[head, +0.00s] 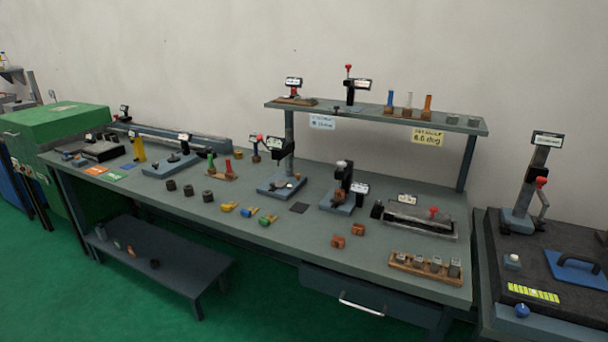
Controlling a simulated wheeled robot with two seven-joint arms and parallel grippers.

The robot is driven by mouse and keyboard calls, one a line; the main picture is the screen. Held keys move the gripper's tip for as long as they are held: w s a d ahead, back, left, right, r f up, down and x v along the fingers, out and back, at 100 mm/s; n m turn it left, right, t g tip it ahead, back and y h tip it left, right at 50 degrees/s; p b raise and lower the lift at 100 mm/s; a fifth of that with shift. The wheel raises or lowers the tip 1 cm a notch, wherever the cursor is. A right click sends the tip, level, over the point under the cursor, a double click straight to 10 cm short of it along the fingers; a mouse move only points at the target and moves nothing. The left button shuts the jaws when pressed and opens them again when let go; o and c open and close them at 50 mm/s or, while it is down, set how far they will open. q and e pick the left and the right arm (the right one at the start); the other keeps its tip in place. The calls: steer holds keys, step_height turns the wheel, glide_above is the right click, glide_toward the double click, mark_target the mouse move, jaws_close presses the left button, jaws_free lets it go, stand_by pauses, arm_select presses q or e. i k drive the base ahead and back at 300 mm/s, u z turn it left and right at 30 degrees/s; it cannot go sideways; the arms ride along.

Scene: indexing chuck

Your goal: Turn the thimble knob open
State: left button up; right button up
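No part is clearly recognisable as the thimble knob at this size. A long, low grey device (420,218) lies at the right of the workbench, with a dark block or knob (377,210) at its left end and a small red knob (434,212) on it. Left of it stands a small upright device (342,190) on a blue-grey base. Farther left is a taller stand (284,170) on a similar base. I cannot tell which device carries the thimble, or whether it is turned. Neither of my grippers is in view.
The workbench (310,235) holds dark cylinders (188,190), brown blocks (338,241) and a wooden rack (425,268) near its front. A raised shelf (375,116) stands at the back. A low bench (165,265) is in front; a granite-like plate (497,250) is at right.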

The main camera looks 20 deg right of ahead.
mark_target(340, 165)
steer(key=u, duration=3.9)
steer(key=i, duration=0.1)
steer(key=z, duration=2.95)
steer(key=i, duration=1.5)
steer(key=z, duration=1.45)
steer(key=i, duration=0.6)
steer(key=z, duration=0.45)
